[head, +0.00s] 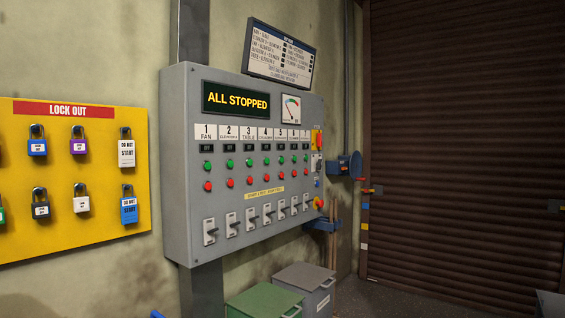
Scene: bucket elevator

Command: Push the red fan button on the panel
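The grey control panel (187,225) is mounted on the wall left of centre. Its display (236,99) reads "ALL STOPPED". Column 1, at the panel's left, is labelled "FAN" (206,133). Under that label are a small dark indicator (207,149), a green button (208,163) and the red fan button (208,186). A switch handle (210,232) sits lower in the same column. Nothing covers the red fan button. My gripper is not in view.
A yellow lock-out board (75,245) with several padlocks hangs left of the panel. A green-lidded bin (264,302) and a grey bin (307,280) stand below the panel. A brown roller shutter (465,140) is at right. The space before the panel's buttons looks clear.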

